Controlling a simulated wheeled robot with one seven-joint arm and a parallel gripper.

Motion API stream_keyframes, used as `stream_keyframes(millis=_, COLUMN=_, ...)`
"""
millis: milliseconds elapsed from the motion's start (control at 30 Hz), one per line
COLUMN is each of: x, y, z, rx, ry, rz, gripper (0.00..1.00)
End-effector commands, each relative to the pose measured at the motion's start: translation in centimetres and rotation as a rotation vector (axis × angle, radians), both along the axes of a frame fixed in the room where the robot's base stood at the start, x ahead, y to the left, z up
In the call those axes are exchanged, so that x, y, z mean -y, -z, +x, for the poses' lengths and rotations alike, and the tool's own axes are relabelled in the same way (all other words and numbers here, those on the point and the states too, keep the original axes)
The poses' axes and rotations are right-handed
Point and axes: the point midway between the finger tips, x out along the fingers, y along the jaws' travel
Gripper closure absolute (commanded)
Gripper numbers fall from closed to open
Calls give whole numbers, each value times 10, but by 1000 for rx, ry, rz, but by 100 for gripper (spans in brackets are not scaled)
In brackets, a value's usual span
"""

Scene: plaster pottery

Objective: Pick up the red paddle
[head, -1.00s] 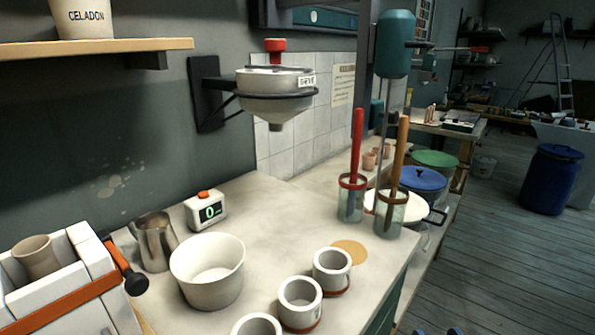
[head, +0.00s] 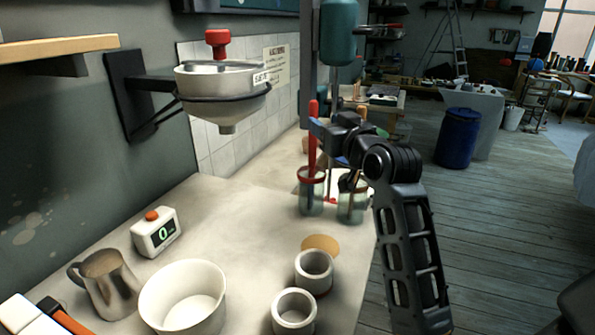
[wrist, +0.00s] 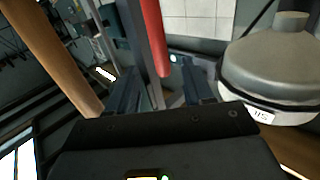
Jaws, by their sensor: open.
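The red paddle (head: 312,155) stands upright in a clear jar (head: 311,197) with a red rim on the counter. In the wrist view, its red handle (wrist: 153,35) shows between my two fingers. My gripper (head: 317,128) is open and reaches in from the right at the handle's upper part. The wrist view shows both dark fingers (wrist: 165,88) apart, one on each side of the handle; I cannot tell whether either touches it. My gripper and wrist hide part of the area behind the handle.
A wooden-handled paddle (wrist: 50,55) stands close by in a second jar (head: 351,205). A wall-mounted funnel (head: 222,92) hangs to the left. Grey cups (head: 294,312), a white bowl (head: 183,300), a metal pitcher (head: 105,283) and a timer (head: 155,232) stand nearer on the counter.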

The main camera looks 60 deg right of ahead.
Motion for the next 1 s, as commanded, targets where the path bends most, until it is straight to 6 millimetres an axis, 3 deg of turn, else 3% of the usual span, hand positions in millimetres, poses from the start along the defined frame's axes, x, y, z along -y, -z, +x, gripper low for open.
stream_keyframes(millis=500, x=40, y=-1, z=48, rx=0, ry=1, rz=-1, gripper=49)
stream_keyframes(millis=833, x=43, y=1, z=53, rx=1, ry=0, rz=0, gripper=49)
stream_keyframes(millis=1000, x=43, y=1, z=53, rx=1, ry=0, rz=0, gripper=65)
